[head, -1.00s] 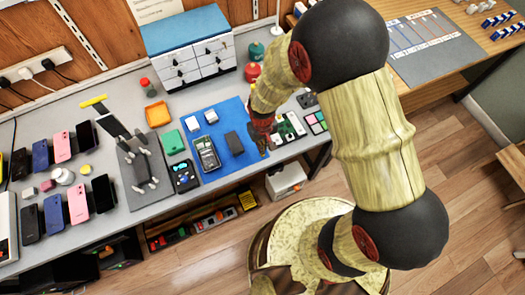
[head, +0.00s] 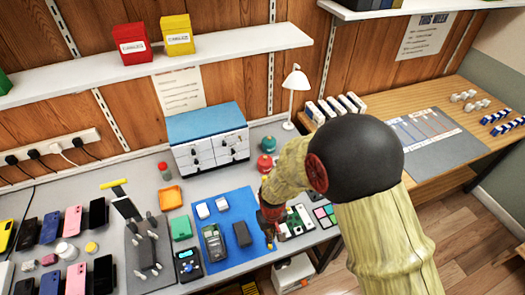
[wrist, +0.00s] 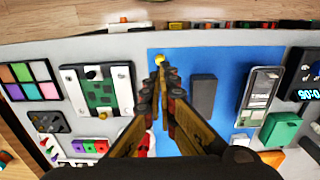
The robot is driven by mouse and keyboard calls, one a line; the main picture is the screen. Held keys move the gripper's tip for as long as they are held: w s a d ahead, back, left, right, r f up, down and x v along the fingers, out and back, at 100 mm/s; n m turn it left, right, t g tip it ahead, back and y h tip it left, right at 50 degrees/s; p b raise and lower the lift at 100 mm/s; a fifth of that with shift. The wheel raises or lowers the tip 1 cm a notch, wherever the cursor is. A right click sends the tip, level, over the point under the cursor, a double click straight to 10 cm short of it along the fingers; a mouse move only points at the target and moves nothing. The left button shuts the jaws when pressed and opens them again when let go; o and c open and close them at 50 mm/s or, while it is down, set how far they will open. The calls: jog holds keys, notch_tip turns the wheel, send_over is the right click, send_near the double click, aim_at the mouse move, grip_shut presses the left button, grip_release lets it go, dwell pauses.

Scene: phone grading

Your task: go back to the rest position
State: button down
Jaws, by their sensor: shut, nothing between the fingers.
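My gripper (head: 269,235) is at the right edge of the blue mat (head: 215,265) on the grey workbench, in the head view. In the wrist view my gripper (wrist: 160,66) has its two fingers brought together at the tips, with nothing held between them. It hangs over the mat, between a dark grey block (wrist: 202,96) and a board with a green circuit in a holder (wrist: 97,90). A small yellow spot shows right at the fingertips; I cannot tell what it is. No marked rest position shows.
Phones (head: 73,222) stand in rows at the left. A white drawer cabinet with a blue top (head: 205,124) and a white lamp (head: 296,80) stand behind. A wall shelf (head: 150,65) runs above.

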jog(key=s+d+r+m+t+b, duration=0.1)
jog(key=s+d+r, duration=0.3)
jog(key=r, duration=0.7)
jog(key=s+d+r+m+t+b, duration=0.1)
jog(key=s+d+r, duration=0.3)
jog(key=r, duration=0.8)
jog(key=s+d+r+m+t+b, duration=0.1)
jog(key=s+d+r+t, duration=0.2)
jog(key=r, duration=0.8)
jog(key=shift+s+d+r+t, duration=0.2)
jog(key=shift+s+d+t, duration=0.1)
jog(key=shift+s+d, duration=0.25)
jog(key=shift+a, duration=0.15)
